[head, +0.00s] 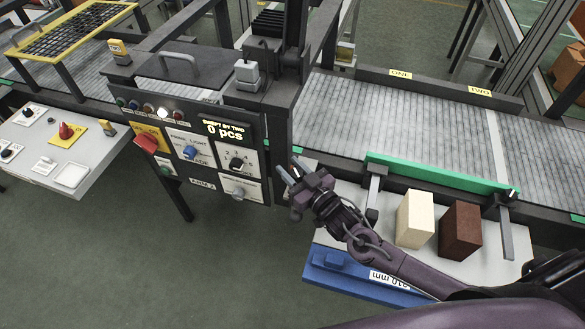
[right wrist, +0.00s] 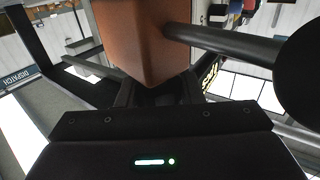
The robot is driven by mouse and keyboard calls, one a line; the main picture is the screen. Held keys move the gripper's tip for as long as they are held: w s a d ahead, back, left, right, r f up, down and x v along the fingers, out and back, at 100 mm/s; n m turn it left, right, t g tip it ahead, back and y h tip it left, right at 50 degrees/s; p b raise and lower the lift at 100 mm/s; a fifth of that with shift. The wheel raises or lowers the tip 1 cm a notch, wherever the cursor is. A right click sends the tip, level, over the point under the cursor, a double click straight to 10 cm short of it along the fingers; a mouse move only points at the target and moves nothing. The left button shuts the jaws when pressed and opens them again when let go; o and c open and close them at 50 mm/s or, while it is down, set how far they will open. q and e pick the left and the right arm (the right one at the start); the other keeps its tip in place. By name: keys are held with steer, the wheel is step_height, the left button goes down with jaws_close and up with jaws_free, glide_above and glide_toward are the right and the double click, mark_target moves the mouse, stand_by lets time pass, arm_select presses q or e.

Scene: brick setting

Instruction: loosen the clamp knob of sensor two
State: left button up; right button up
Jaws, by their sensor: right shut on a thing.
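My right gripper (head: 290,180) is beside the right edge of the control panel, above the left end of the pale tray. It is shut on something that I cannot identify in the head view. In the right wrist view a reddish-brown block-like body (right wrist: 147,40) shows just beyond the gripper's base, with a dark rod (right wrist: 225,43) beside it. A yellow label TWO (head: 479,91) is on the conveyor's far rail, right of a label ONE (head: 400,73). I cannot make out sensor two or its clamp knob. My left gripper is not in view.
The control panel (head: 184,122) carries several knobs and a display reading 0 pcs. A cream brick (head: 414,219) and a brown brick (head: 460,229) stand on the tray. A green guide bar (head: 440,174) borders the conveyor (head: 395,115). Open floor lies at lower left.

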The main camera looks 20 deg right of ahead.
mark_target(301, 179)
steer(key=o, duration=1)
steer(key=shift+c, duration=0.2)
steer(key=shift+s, duration=0.1)
steer(key=b+v, duration=0.1)
steer(key=v, duration=0.6)
steer(key=shift+f+b, duration=0.1)
steer(key=shift+b, duration=0.3)
steer(key=shift+s+d, duration=0.2)
steer(key=shift+s, duration=0.1)
